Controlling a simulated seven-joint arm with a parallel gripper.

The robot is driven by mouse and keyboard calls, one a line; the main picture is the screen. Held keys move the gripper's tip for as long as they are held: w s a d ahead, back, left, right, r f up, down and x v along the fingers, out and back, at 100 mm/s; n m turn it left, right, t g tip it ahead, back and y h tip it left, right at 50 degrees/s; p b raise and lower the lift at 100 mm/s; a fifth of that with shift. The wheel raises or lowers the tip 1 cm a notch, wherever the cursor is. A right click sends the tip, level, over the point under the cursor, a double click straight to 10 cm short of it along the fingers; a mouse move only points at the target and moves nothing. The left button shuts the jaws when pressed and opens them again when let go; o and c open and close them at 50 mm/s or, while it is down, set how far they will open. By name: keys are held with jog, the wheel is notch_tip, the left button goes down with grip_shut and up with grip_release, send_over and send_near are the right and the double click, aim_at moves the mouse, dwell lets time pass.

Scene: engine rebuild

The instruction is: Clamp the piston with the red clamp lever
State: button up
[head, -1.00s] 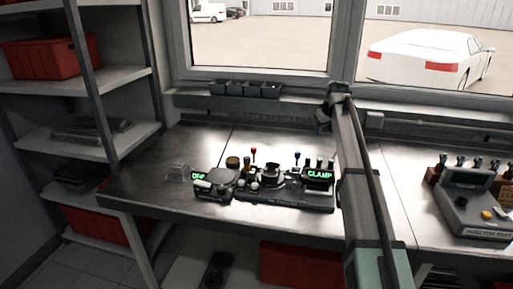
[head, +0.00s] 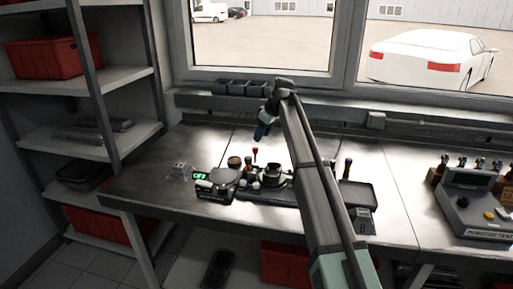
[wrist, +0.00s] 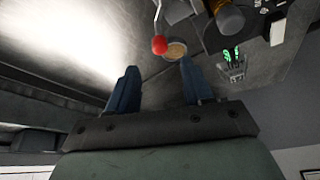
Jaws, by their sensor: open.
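The red clamp lever (head: 255,151) stands upright at the back of a dark fixture (head: 272,182) on the metal bench. Its red ball knob shows in the wrist view (wrist: 159,45), just beyond the gap between my fingertips. My gripper (head: 262,132) is open and empty, its blue fingers pointing down above and behind the lever, apart from it. In the wrist view the fingers (wrist: 158,68) stand either side of the knob's line. A dark round part (head: 272,170) sits in the fixture's middle; I cannot tell whether it is the piston.
A round tan-topped pot (head: 235,162) is left of the lever.

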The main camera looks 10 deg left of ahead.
aim_at(256, 148)
jog(key=x, duration=0.7)
jog(key=shift+w+a+f, duration=0.1)
jog(key=shift+a+f, duration=0.05)
jog(key=shift+f, duration=0.15)
grip_shut()
